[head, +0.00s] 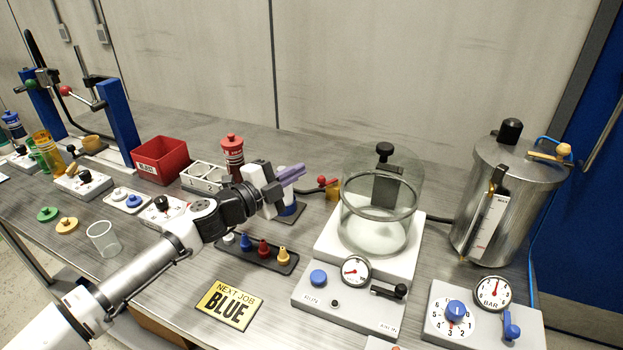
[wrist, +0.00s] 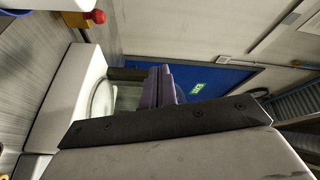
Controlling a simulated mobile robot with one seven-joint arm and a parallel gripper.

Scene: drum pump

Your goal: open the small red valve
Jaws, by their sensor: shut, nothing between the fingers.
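A small valve with a red knob (head: 322,181) and a yellow-brown body (head: 333,190) sits behind the bench-top units, just left of the glass vessel. A red ball knob (wrist: 98,16), probably the same one, shows at the top left of the wrist view. My gripper (head: 298,172) has purple fingers, shut and empty. In the head view its fingertips appear just left of and slightly above the red knob, apart from it. The purple fingers also show in the wrist view (wrist: 160,88). The gripper body partly hides the area behind it.
The glass vessel (head: 347,225) on its white base stands close on the right. A red-capped bottle (head: 232,150) stands left of the gripper. A dark tray (head: 229,251) with several coloured pegs lies in front, near a yellow "NEXT JOB BLUE" sign (head: 229,304). A steel drum (head: 530,200) stands far right.

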